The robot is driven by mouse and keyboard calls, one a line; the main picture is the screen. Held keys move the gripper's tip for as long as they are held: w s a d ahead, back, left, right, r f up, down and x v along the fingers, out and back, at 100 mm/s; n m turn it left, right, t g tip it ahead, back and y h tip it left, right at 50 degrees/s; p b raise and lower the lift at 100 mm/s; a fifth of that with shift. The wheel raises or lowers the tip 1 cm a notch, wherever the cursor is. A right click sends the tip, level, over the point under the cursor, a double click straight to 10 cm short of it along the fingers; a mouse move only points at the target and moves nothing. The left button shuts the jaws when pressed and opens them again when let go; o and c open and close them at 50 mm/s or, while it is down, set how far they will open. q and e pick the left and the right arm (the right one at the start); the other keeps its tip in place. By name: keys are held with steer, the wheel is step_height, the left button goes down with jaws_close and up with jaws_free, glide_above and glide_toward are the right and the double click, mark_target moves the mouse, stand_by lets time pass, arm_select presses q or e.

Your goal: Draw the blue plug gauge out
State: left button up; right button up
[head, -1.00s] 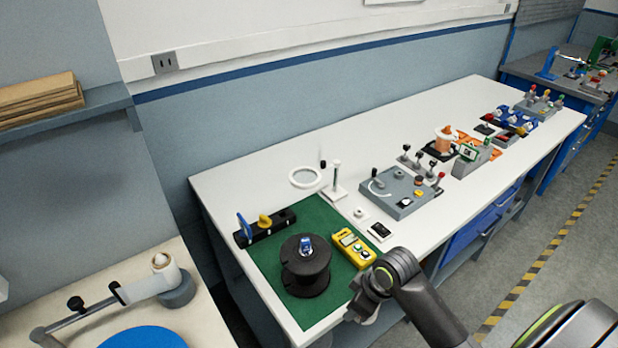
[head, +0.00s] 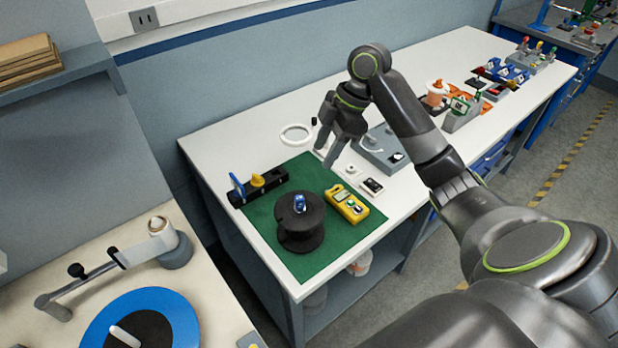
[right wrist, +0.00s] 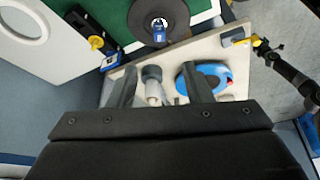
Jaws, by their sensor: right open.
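A blue plug gauge (head: 300,203) stands in the top of the black spool-shaped pulley (head: 302,226) on the green mat. The right wrist view shows its blue part (right wrist: 159,36) too. Another blue-handled piece (head: 236,187) and a yellow one (head: 257,181) sit in a black rack (head: 268,190) behind the pulley. My right gripper (head: 325,157) is open and empty above the bench, behind and right of the pulley. Its fingers (right wrist: 160,88) show spread in the right wrist view. What seems to be my left gripper (right wrist: 262,45) is too small there to read.
A yellow meter (head: 347,203) lies on the green mat (head: 270,256) right of the pulley. A white ring (head: 296,135) and a grey control box (head: 381,148) are behind. A side bench at the left holds a blue disc (head: 170,310) and a roll holder (head: 173,247).

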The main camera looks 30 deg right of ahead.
mark_target(300, 197)
steer(key=x, duration=1.6)
steer(key=shift+w+a+r+p, duration=0.1)
steer(key=shift+p, duration=0.25)
steer(key=c, duration=1)
steer(key=shift+r+p, duration=1.6)
steer(key=shift+p, duration=0.2)
steer(key=shift+r, duration=0.1)
